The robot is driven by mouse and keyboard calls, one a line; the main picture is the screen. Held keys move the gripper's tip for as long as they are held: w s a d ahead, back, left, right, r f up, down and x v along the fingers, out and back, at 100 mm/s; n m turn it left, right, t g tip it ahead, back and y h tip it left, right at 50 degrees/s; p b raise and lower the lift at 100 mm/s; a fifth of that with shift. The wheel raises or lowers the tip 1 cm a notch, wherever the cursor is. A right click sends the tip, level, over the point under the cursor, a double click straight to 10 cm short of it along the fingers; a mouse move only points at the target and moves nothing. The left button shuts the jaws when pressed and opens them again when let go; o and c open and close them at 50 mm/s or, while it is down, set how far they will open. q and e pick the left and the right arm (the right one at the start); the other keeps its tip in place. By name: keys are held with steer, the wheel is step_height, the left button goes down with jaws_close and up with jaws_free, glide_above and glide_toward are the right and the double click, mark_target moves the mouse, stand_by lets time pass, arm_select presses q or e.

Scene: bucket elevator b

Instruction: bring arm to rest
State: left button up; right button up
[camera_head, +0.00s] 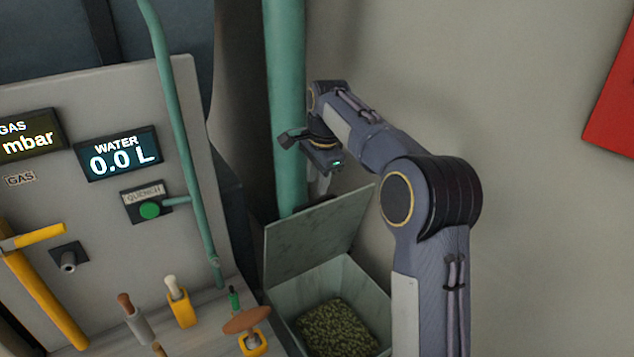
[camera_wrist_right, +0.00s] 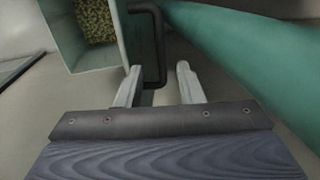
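My right arm rises from the lower right in the head view and bends over toward the green pipe. My right gripper (camera_head: 318,183) is behind the raised lid of the bin, beside the pipe, with its fingertips partly hidden. My left gripper is not in view.
The open bin (camera_head: 372,284) holds green granules (camera_head: 338,328), and its lid (camera_head: 312,237) stands raised. The thick green pipe (camera_head: 286,100) runs close beside the gripper. A control panel (camera_head: 100,230) with displays and levers is at left. A red panel (camera_head: 612,95) hangs at far right.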

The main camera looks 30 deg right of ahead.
steer(key=s+a+n+t+y+b, duration=0.25)
steer(key=s+n, duration=0.55)
steer(key=s, duration=1.1)
arm_select(q)
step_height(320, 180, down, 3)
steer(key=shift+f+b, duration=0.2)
steer(key=shift+b, duration=0.25)
arm_select(e)
steer(key=s+a+f+n, duration=0.3)
steer(key=s+a+f, duration=0.1)
steer(key=s, duration=0.4)
steer(key=s+a+f+n+t+y, duration=0.1)
steer(key=s+a+f+n, duration=0.3)
steer(key=s+f, duration=0.3)
steer(key=shift+s+a, duration=0.6)
steer(key=shift+s, duration=0.05)
steer(key=shift+f, duration=0.1)
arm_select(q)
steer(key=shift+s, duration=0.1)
